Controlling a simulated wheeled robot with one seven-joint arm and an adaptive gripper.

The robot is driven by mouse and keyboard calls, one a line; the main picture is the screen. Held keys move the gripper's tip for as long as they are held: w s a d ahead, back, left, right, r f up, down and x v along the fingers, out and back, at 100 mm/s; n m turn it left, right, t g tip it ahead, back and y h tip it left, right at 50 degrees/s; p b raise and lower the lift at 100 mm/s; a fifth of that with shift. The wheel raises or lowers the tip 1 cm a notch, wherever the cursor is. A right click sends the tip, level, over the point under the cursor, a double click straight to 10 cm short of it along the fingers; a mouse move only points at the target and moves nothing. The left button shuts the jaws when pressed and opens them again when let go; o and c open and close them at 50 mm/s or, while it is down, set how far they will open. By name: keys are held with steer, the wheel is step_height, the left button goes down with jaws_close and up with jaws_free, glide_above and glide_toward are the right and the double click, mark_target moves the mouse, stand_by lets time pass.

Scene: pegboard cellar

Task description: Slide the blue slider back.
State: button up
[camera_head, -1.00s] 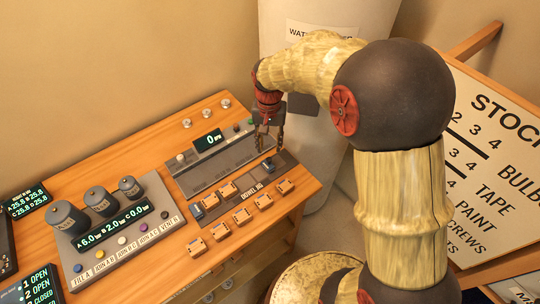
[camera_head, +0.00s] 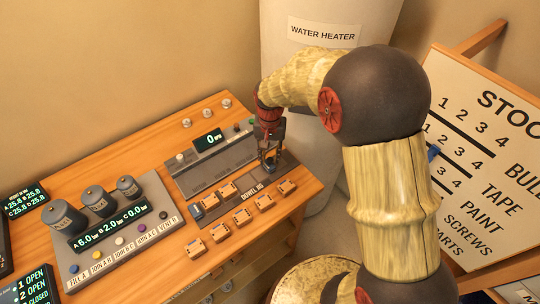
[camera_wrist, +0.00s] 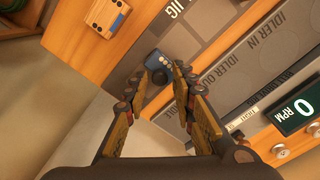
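My gripper (camera_head: 269,168) points down over that end of the panel and hides most of the slider in the head view. In the wrist view my gripper (camera_wrist: 163,72) has its fingers apart, with the knob showing in the gap. I cannot tell whether either finger touches it.
Orange-topped blocks (camera_head: 265,201) line the jig. Behind it is a grey panel with an RPM display (camera_head: 208,140). A console with several canisters (camera_head: 99,201) stands left. The water heater (camera_head: 315,80) is behind my arm; a stock board (camera_head: 490,170) is at right.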

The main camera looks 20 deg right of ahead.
jaws_close()
stand_by(0.6)
